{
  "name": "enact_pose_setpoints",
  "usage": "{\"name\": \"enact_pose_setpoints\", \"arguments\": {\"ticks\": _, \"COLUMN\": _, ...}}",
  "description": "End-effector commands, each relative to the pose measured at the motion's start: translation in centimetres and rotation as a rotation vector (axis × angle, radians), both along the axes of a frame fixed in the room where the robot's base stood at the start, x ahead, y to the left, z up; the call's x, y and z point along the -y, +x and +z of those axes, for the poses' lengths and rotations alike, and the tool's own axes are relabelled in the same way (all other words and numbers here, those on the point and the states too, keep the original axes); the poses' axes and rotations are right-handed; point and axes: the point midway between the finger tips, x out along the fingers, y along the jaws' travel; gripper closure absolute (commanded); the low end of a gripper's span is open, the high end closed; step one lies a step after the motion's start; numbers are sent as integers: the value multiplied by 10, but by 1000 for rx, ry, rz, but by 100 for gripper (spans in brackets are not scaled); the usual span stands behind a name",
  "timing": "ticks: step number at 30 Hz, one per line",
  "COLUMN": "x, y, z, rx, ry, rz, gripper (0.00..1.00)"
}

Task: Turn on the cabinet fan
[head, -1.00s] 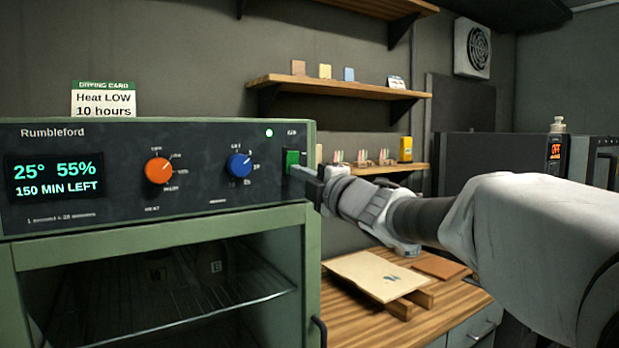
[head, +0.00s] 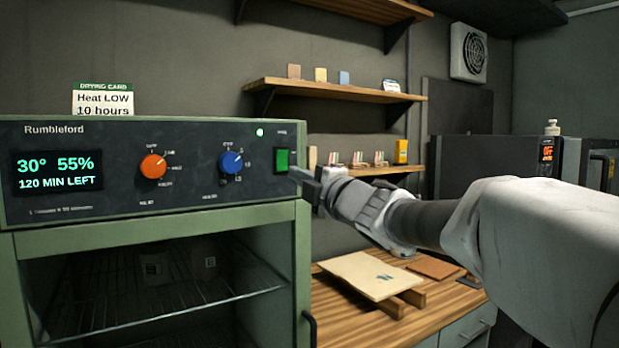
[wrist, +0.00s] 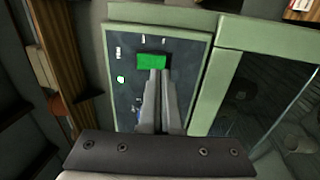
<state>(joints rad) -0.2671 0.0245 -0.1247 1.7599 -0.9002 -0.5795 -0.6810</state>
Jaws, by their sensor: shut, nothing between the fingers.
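The green drying cabinet (head: 160,246) fills the left of the head view. Its dark panel carries a green rocker switch (head: 281,160) at the right end, which looks bright green. A small green lamp (head: 260,132) is lit above. The display (head: 58,171) reads 30°, 55%, 120 MIN LEFT. My gripper (head: 297,175) is shut and empty, its tips just right of and below the switch. In the wrist view the fingertips (wrist: 157,73) lie at the lower edge of the green switch (wrist: 152,61); I cannot tell whether they touch it.
An orange knob (head: 153,167) and a blue knob (head: 231,163) sit on the panel. A drying card (head: 103,99) stands on top, reading Heat LOW, 10 hours. Shelves (head: 335,89) and a wall fan (head: 468,51) are behind.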

Motion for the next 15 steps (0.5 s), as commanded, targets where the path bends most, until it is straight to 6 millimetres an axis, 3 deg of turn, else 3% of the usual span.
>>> {"name": "enact_pose_setpoints", "arguments": {"ticks": 2, "x": 0, "y": -1, "z": -1, "rx": 1, "ry": 1, "rz": 0, "gripper": 100}}
{"name": "enact_pose_setpoints", "arguments": {"ticks": 9, "x": 30, "y": -44, "z": -8, "rx": 2, "ry": -1, "rz": -3, "gripper": 100}}
{"name": "enact_pose_setpoints", "arguments": {"ticks": 15, "x": 47, "y": -70, "z": -11, "rx": 2, "ry": -1, "rz": -3, "gripper": 100}}
